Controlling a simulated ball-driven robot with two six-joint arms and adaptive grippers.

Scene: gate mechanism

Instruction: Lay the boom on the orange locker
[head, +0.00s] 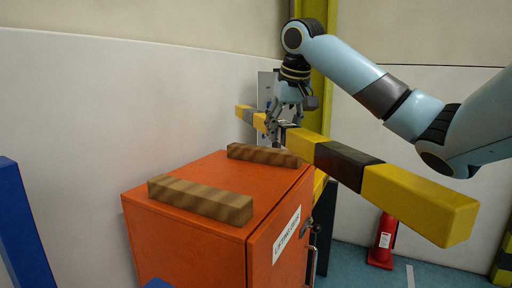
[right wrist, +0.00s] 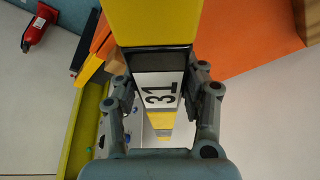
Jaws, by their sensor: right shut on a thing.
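The boom (head: 345,163) is a long square beam with yellow and dark bands. It runs from behind the locker out to the front right, and looks roughly level. My right gripper (head: 277,138) is shut on it toward its far part. In the right wrist view its fingers (right wrist: 160,105) flank the boom's white patch marked 31 (right wrist: 160,94). The orange locker (head: 185,255) stands at centre left with two wooden blocks, one near (head: 200,198) and one far (head: 264,155), on its top. The boom passes close to the far block's right end; I cannot tell whether they touch. My left gripper is out of view.
A yellow column (head: 322,95) stands behind my right gripper. A red extinguisher-like object (head: 384,241) stands on the floor at right. A blue post (head: 22,225) is at the left edge. Pale walls close off the back. The locker top between the blocks is bare.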

